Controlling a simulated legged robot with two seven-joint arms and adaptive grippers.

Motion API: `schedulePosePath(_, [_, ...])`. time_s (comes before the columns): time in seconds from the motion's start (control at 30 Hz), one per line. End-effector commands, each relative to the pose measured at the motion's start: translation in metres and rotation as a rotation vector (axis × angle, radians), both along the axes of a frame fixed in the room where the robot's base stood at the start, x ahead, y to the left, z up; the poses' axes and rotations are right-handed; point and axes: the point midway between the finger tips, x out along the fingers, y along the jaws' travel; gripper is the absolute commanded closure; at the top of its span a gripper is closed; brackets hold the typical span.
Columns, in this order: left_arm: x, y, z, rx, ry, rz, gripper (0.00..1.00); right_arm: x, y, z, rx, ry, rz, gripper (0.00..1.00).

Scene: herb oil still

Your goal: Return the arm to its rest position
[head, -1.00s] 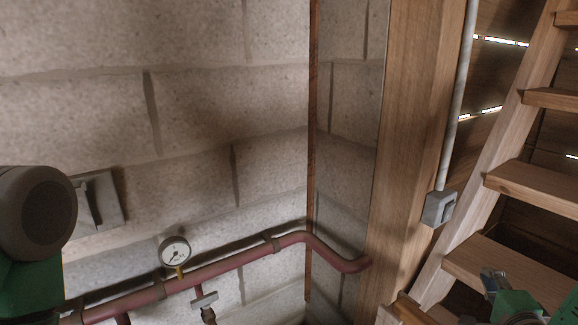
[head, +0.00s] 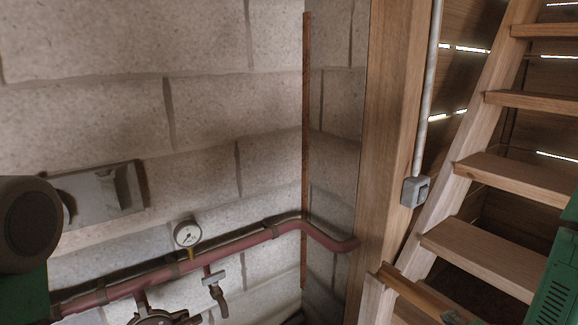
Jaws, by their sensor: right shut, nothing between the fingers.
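My right arm (head: 562,268), green with a vented cover, comes in at the right edge in front of the wooden stairs. My left arm (head: 25,225), a dark grey round joint over a green link, stands at the left edge. My left gripper is out of view.
Wooden stairs (head: 478,254) rise at the right, beside a wooden post (head: 386,130). A grey switch box (head: 415,191) hangs under a conduit. A red pipe (head: 225,254) with a gauge (head: 187,234) and a valve (head: 214,283) runs along the block wall. A metal switch plate (head: 100,195) is at left.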

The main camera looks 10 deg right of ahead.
Motion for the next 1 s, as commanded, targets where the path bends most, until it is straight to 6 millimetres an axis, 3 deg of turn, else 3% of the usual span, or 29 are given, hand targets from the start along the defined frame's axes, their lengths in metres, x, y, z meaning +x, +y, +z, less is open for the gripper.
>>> schedulePosePath(0.17, [-0.001, 0.000, 0.000, 0.000, 0.002, 0.001, 0.48, -0.036, 0.040, -0.050, -0.172, 0.253, 0.211, 1.00])
schedulePosePath(0.27, [-0.001, 0.000, 0.000, 0.000, 0.002, 0.001, 0.48, -0.071, 0.062, -0.085, -0.293, 0.437, 0.387, 1.00])
schedulePosePath(0.4, [-0.001, 0.000, 0.000, 0.001, 0.002, 0.001, 0.48, -0.148, 0.089, -0.132, -0.475, 0.725, 0.719, 1.00])
schedulePosePath(0.5, [-0.001, 0.000, 0.000, 0.000, 0.002, 0.001, 0.48, -0.196, 0.098, -0.149, -0.564, 0.876, 0.926, 1.00])
schedulePosePath(0.6, [-0.001, 0.000, 0.000, 0.000, 0.002, 0.001, 0.48, -0.229, 0.101, -0.156, -0.612, 0.971, 1.066, 1.00])
schedulePosePath(0.73, [-0.001, 0.000, 0.000, 0.000, 0.002, 0.000, 0.48, -0.246, 0.102, -0.159, -0.636, 1.019, 1.146, 1.00])
schedulePosePath(1.0, [-0.001, 0.000, 0.000, 0.000, 0.002, 0.000, 0.48, -0.246, 0.102, -0.159, -0.636, 1.019, 1.146, 1.00])
